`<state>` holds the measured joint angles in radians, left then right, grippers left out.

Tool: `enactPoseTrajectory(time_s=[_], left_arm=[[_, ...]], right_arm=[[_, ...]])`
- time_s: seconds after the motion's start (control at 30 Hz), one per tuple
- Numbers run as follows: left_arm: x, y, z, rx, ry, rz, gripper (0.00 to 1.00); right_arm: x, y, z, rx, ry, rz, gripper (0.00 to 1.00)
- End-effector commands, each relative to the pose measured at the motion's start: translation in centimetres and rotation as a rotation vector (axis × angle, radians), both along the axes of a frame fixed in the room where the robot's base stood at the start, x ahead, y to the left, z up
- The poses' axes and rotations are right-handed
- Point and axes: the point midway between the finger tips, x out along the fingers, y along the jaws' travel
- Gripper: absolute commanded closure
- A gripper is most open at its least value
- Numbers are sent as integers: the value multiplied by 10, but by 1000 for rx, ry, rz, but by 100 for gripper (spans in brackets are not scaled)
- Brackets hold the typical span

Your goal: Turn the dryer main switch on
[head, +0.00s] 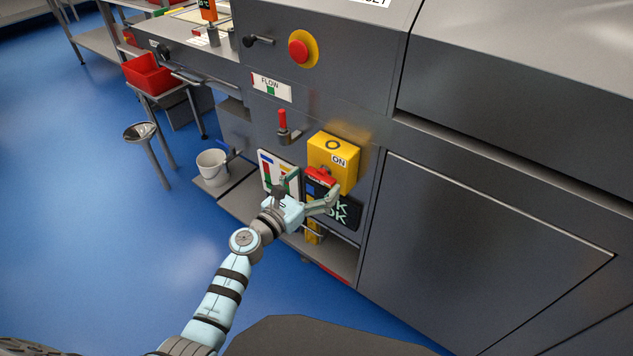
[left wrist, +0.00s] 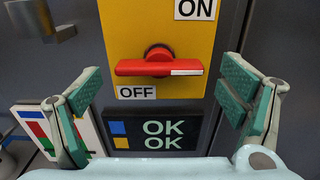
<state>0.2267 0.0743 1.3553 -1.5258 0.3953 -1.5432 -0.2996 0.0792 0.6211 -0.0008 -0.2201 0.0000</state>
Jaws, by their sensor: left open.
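The dryer main switch is a yellow box (head: 330,150) on the grey machine front; it also fills the upper middle of the left wrist view (left wrist: 135,35). Its red handle (left wrist: 158,67) lies horizontal there, with a white mark at its right end. The handle also shows in the head view (head: 321,174). The ON label (left wrist: 196,9) is at the upper right and the OFF label (left wrist: 137,92) at the lower left. My left gripper (head: 313,184) is open in front of the handle, one finger on each side, apart from it. My right gripper is not in view.
A dark OK panel (left wrist: 157,136) sits just below the switch, with a white coloured chart (head: 266,170) to its left. A red-topped lever (head: 282,122) and a red emergency button (head: 299,47) are higher up. A white bucket (head: 212,168) stands left.

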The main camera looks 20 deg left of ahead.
Motion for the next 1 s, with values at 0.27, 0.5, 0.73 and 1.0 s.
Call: enactPoseTrajectory(time_s=[0.27,0.5,0.73,1.0], left_arm=[[12,-5,0,0,1,0,10],[11,-4,0,-1,1,1,32],[11,-4,0,-1,2,0,58],[11,-5,0,-41,18,0,58]], right_arm=[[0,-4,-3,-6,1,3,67],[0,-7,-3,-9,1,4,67],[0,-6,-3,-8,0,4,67],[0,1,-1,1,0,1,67]])
